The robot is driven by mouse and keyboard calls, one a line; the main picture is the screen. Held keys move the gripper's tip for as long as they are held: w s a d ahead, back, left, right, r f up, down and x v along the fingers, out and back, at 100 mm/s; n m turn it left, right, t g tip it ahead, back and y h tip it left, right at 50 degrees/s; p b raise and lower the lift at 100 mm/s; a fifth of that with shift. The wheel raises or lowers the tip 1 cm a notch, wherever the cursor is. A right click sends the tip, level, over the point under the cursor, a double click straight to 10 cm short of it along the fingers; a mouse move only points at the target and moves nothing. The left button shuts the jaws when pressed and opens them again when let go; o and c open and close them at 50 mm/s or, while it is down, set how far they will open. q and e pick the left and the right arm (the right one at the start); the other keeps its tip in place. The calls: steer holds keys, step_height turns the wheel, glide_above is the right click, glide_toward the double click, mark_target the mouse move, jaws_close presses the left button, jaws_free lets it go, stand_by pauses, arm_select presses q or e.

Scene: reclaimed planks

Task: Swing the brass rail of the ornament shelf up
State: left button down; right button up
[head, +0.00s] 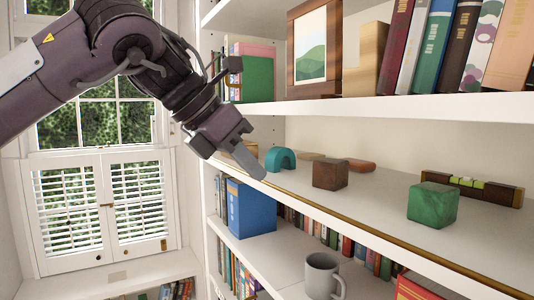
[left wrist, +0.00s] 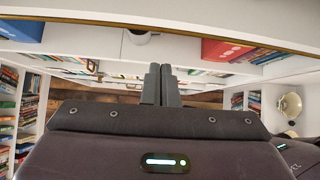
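The brass rail (head: 385,237) runs along the front edge of the middle shelf (head: 385,205), low against the board. In the left wrist view the rail (left wrist: 225,38) is a thin brass line across the top. My left gripper (head: 255,170) reaches in from the upper left, its fingertips close to the rail's far left end. Whether they touch it I cannot tell. In the left wrist view the two fingers (left wrist: 161,70) are side by side with nothing visible between them. My right gripper is not in view.
On the shelf stand a teal arch (head: 280,159), a brown block (head: 330,174), a green block (head: 433,203) and a spirit level (head: 472,188). Below are a blue box (head: 251,207) and a grey mug (head: 322,278). Books and a picture (head: 322,42) fill the shelf above.

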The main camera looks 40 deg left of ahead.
arm_select(q)
steer(key=x, duration=0.8)
steer(key=shift+f, duration=0.45)
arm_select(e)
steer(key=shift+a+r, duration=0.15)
arm_select(q)
steer(key=shift+d, duration=0.25)
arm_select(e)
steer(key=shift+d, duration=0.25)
arm_select(q)
steer(key=shift+w+d, duration=0.25)
steer(key=shift+w, duration=0.35)
